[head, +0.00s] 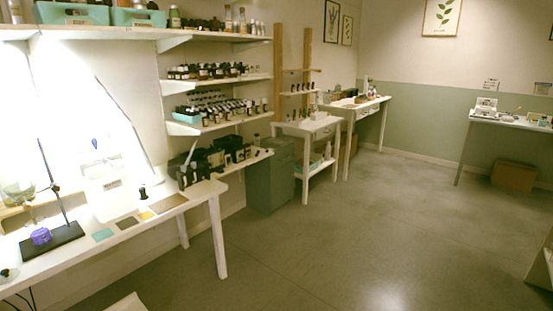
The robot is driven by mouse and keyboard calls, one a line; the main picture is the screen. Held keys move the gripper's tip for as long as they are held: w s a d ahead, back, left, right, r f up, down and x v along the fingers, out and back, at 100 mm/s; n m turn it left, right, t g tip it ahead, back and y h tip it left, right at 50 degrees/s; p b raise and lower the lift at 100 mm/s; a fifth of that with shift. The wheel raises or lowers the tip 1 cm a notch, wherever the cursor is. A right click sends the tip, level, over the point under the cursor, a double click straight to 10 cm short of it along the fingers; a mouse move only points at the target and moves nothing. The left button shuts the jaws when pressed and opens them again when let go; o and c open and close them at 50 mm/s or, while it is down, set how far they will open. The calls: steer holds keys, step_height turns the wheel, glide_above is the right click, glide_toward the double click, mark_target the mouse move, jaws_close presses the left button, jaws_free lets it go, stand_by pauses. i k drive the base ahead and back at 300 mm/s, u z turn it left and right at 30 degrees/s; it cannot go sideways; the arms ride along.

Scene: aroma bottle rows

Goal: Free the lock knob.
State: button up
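I cannot tell which thing is the lock knob. On the white bench (185,205) at left, a small black knob-like thing (143,194) stands near the back. Another small dark knob-like thing (5,273) is at the left picture edge, partly cut off. A stand with a black base (52,243) and a thin upright rod (57,195) is on the bench. A purple thing (41,237) sits on that base. My gripper is not in view.
Shelves of bottles (215,72) line the left wall above the bench. A grey-green cabinet (270,175) and white side tables (308,127) stand farther back. A cardboard box (513,176) is under the right table (510,122). The grey floor (370,220) is clear.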

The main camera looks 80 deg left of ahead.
mark_target(55, 188)
steer(key=u, duration=1.15)
steer(key=k, duration=0.15)
steer(key=u, duration=2.75)
steer(key=i, duration=0.15)
steer(key=z, duration=1)
steer(key=i, duration=0.6)
steer(key=z, duration=0.55)
steer(key=i, duration=0.75)
steer(key=u, duration=0.75)
steer(key=i, duration=0.6)
steer(key=u, duration=0.65)
